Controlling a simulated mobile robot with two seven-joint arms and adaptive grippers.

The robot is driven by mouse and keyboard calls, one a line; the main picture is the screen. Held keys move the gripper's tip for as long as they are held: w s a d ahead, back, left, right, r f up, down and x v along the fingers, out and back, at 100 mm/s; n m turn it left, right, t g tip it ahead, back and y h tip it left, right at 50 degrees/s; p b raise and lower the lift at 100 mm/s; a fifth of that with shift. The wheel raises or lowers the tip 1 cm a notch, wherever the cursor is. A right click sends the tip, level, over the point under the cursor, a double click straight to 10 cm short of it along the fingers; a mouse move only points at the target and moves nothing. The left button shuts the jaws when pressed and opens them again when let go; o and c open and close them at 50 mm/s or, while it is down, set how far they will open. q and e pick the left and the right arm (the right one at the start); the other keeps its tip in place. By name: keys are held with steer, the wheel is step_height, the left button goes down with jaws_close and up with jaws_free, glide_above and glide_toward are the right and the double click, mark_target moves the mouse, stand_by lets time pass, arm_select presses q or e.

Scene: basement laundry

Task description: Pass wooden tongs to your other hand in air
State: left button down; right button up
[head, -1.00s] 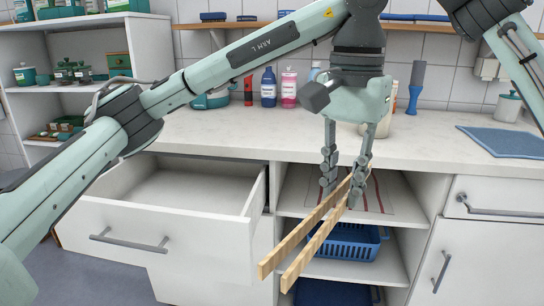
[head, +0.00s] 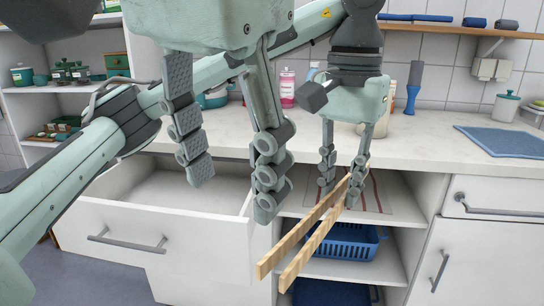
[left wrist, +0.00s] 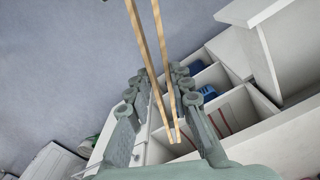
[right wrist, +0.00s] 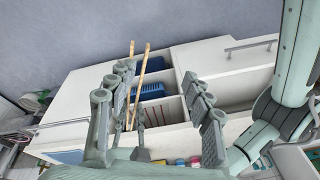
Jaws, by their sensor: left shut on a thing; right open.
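The wooden tongs (head: 290,242) have two long pale arms. They hang tilted, with their free ends toward the lower left in the head view. My left gripper (head: 341,188) is shut on their upper end. In the left wrist view the tongs (left wrist: 149,60) run between its fingers. My right gripper (head: 232,185) is open and empty, left of the tongs and apart from them in the head view. In the right wrist view the tongs (right wrist: 142,72) appear between its spread fingers (right wrist: 156,75), at a distance I cannot tell.
An open white drawer (head: 110,214) is at the left. The worktop (head: 430,150) lies behind, with a blue cloth (head: 503,141) at the right. Below is an open shelf with a blue basket (head: 345,243). Bottles stand at the back of the worktop.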

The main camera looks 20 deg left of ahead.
mark_target(293, 238)
steer(key=shift+t+h, duration=0.8)
steer(key=shift+t, duration=0.1)
steer(key=w+d+f, duration=0.1)
steer(key=w+f, duration=0.1)
steer(key=f, duration=0.1)
steer(key=w+d+f, duration=0.1)
steer(key=w+f, duration=0.1)
steer(key=f, duration=0.2)
steer(key=w+d+f, duration=0.1)
steer(key=w+f, duration=0.1)
steer(key=f, duration=0.1)
steer(key=shift+w+d+f, duration=0.15)
steer(key=shift+w+f, duration=0.2)
steer(key=shift+f, duration=0.05)
jaws_close()
arm_select(q)
steer(key=c, duration=1.3)
jaws_free()
